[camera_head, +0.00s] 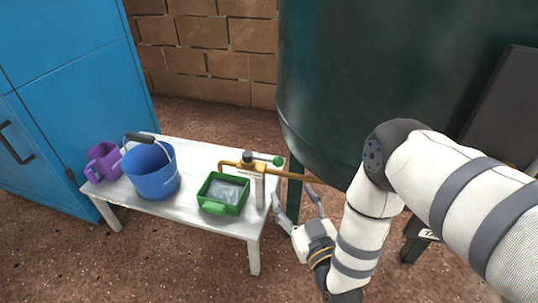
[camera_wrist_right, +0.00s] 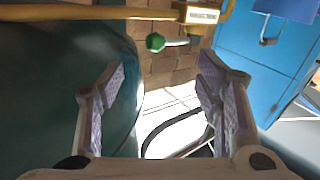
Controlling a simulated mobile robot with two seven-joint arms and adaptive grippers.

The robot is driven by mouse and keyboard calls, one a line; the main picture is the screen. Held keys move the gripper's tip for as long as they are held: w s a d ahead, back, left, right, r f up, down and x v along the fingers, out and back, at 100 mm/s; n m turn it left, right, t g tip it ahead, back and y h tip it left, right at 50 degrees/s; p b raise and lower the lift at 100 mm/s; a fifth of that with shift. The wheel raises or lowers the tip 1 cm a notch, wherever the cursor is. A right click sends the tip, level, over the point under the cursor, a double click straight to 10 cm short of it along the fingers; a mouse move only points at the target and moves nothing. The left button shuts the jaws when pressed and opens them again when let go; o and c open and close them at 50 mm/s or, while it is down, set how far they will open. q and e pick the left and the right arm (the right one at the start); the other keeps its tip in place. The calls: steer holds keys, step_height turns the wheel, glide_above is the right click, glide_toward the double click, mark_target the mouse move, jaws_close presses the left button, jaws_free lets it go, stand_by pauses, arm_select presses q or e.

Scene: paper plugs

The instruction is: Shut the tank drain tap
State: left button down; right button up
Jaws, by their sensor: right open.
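The drain tap (camera_head: 248,157) is brass, on a pipe (camera_head: 292,176) from the dark green tank (camera_head: 335,95), above the table's right end. Its lever ends in a green knob (camera_head: 278,161) and points toward the tank, roughly along the pipe. The spout (camera_head: 221,165) points over a green tub (camera_head: 212,206) holding what looks like water; I cannot tell whether any flows. My right gripper (camera_head: 297,196) is open and empty, below and in front of the pipe. In the right wrist view, the knob (camera_wrist_right: 155,42) shows just beyond the gap between the fingertips (camera_wrist_right: 162,78).
A white table (camera_head: 190,150) carries the tub, a blue bucket (camera_head: 150,180) and a purple jug (camera_head: 104,163). A post (camera_head: 260,192) stands under the tap. A blue cabinet (camera_head: 65,65) is at left, a brick wall (camera_head: 205,50) behind. The floor in front is clear.

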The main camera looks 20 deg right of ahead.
mark_target(277, 165)
steer(key=w+b, duration=0.3)
steer(key=w, duration=0.8)
steer(key=shift+b, duration=0.4)
steer(key=shift+w+r, duration=0.1)
steer(key=shift+w, duration=0.2)
arm_select(q)
steer(key=f, duration=0.1)
steer(key=s+f, duration=0.1)
steer(key=f, duration=0.1)
steer(key=shift+s+f+g, duration=0.15)
steer(key=shift+s+g, duration=0.05)
steer(key=shift+g, duration=0.1)
arm_select(e)
steer(key=shift+c, duration=0.3)
jaws_close()
